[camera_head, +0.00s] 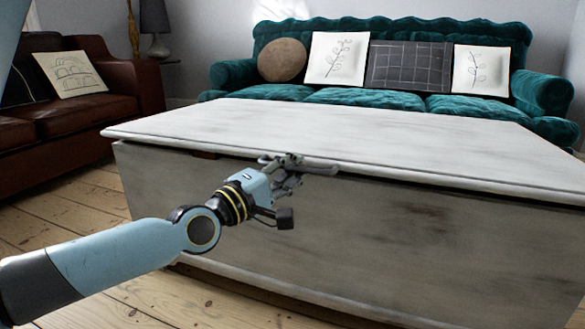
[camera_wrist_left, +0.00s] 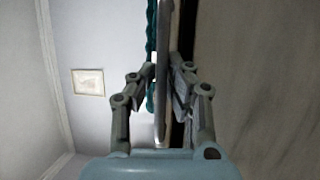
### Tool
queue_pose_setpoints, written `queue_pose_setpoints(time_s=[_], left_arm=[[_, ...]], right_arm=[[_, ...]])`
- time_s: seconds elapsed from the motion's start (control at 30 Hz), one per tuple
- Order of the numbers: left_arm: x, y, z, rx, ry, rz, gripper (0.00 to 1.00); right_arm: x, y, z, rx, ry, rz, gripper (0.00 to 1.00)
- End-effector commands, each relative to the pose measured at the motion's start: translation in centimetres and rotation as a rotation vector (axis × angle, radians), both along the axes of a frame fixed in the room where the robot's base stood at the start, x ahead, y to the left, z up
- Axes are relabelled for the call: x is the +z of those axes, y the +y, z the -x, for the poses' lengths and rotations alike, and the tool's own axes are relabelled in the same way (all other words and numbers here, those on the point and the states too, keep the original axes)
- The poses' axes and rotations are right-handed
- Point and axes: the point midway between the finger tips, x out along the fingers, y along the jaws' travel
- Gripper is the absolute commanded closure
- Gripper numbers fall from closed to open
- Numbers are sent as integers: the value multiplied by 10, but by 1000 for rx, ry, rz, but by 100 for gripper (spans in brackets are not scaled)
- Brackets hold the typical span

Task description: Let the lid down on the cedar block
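The lid (camera_head: 300,125) is a pale, worn wooden panel lying nearly level on a large grey wooden chest (camera_head: 400,240). A narrow dark gap shows under its front edge. My left gripper (camera_head: 290,168) is at that front edge, left of its middle. In the left wrist view the lid (camera_wrist_left: 162,80) appears edge-on, between the fingers of my left gripper (camera_wrist_left: 163,68); they are drawn in close on both sides of it and look shut on it. My right gripper is out of view.
A teal sofa (camera_head: 390,97) with several cushions stands close behind the chest. A brown leather sofa (camera_head: 60,120) is at the left, with a dark lamp (camera_head: 155,25) behind it. Bare floorboards (camera_head: 60,215) are clear in the left foreground.

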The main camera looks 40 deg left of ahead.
Motion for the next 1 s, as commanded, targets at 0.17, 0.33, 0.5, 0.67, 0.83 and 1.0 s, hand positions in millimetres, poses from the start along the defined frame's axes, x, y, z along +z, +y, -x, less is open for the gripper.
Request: queue_pose_setpoints(time_s=[0.17,0.33,0.5,0.67,0.83,1.0], left_arm=[[1,0,-1,1,-2,-2,79],[0,1,0,1,-1,-4,79],[-4,3,20,0,3,-5,79],[-9,7,56,-1,5,-6,79],[-13,11,92,1,5,-4,79],[-15,14,113,1,2,-3,79]], right_arm=[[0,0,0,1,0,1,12],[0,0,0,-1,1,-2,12],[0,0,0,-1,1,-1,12],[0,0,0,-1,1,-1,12],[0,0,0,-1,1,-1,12],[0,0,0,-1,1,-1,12]])
